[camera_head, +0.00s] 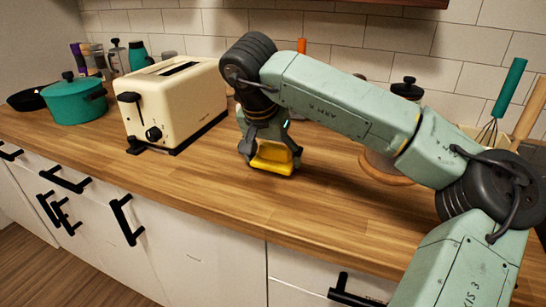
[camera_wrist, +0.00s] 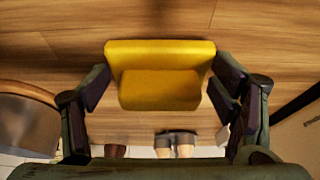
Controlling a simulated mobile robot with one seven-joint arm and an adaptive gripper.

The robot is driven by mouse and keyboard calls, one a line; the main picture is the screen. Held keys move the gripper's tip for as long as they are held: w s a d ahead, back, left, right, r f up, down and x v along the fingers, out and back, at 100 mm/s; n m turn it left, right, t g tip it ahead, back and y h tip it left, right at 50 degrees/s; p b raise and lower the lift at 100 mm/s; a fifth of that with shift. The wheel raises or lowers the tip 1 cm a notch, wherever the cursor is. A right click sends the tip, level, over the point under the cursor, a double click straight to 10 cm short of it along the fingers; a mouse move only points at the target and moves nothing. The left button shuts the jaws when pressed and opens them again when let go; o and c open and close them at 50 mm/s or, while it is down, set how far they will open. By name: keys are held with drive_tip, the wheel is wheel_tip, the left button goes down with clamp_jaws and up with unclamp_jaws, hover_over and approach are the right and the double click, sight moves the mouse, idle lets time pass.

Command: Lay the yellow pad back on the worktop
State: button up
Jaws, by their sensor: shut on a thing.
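The yellow pad (camera_head: 272,158) is between the fingers of my gripper (camera_head: 270,150), just above or at the wooden worktop (camera_head: 200,190). I cannot tell whether it touches the wood. In the wrist view the pad (camera_wrist: 162,75) fills the middle, with a finger of my gripper (camera_wrist: 160,88) against each side. My gripper is shut on it and points down. The worktop also shows behind the pad in the wrist view (camera_wrist: 270,30).
A cream toaster (camera_head: 175,100) stands left of my gripper, and a teal pot (camera_head: 75,100) stands further left. A jar with a black lid (camera_head: 407,88) is behind my arm. A teal-handled whisk (camera_head: 510,85) is at the right. The worktop in front of my gripper is clear.

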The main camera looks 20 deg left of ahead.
drive_tip(key=shift+f, duration=0.85)
drive_tip(key=shift+f, duration=0.1)
drive_tip(key=o, duration=1)
drive_tip(key=shift+o, duration=0.2)
drive_tip(key=b+v, duration=0.1)
drive_tip(key=v, duration=1.1)
